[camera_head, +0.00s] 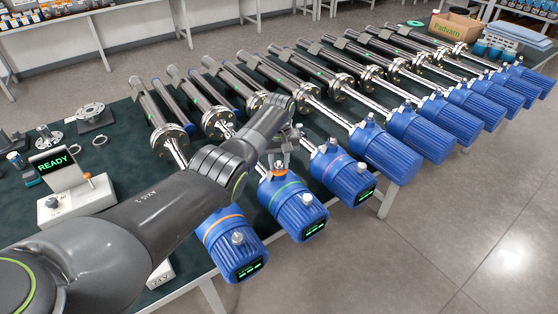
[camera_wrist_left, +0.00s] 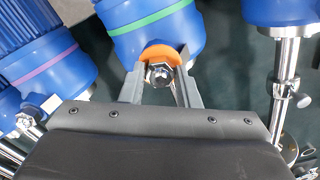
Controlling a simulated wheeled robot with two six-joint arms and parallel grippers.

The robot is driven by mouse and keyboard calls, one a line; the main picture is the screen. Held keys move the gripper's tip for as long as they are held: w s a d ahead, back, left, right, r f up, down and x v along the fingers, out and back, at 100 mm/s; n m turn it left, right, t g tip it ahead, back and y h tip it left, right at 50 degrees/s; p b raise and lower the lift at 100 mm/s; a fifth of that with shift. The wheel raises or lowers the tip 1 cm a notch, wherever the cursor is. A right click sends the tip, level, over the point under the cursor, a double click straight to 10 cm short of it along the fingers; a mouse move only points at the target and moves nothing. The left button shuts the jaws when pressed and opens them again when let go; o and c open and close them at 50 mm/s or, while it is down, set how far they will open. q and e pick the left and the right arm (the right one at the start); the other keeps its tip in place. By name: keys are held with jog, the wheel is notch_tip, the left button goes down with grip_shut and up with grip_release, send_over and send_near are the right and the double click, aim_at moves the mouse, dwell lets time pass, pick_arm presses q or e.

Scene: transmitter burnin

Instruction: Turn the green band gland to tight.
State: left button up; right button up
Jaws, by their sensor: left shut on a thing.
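The orange piece shows in the head view (camera_head: 279,172). My left gripper (camera_head: 281,162) is shut on the gland, one finger on each side of the nut in the left wrist view (camera_wrist_left: 160,72). My right gripper is out of view.
The orange band transmitter (camera_head: 233,246) and pink band transmitter (camera_head: 343,172) stand close on either side. More blue transmitters (camera_head: 388,152) line the bench to the right. A READY display box (camera_head: 77,201) and loose flanges sit on the green mat (camera_head: 119,133). A cardboard box (camera_head: 453,27) stands behind.

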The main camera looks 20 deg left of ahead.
pick_arm(q)
jog(key=m, duration=0.6)
jog(key=shift+p, duration=0.4)
jog(key=m, duration=0.4)
jog(key=shift+r, duration=0.1)
jog(key=m, duration=0.3)
jog(key=shift+m, duration=0.4)
jog(key=m, duration=0.4)
jog(key=shift+w+m, duration=0.1)
jog(key=shift+m, duration=2)
jog(key=o, duration=1)
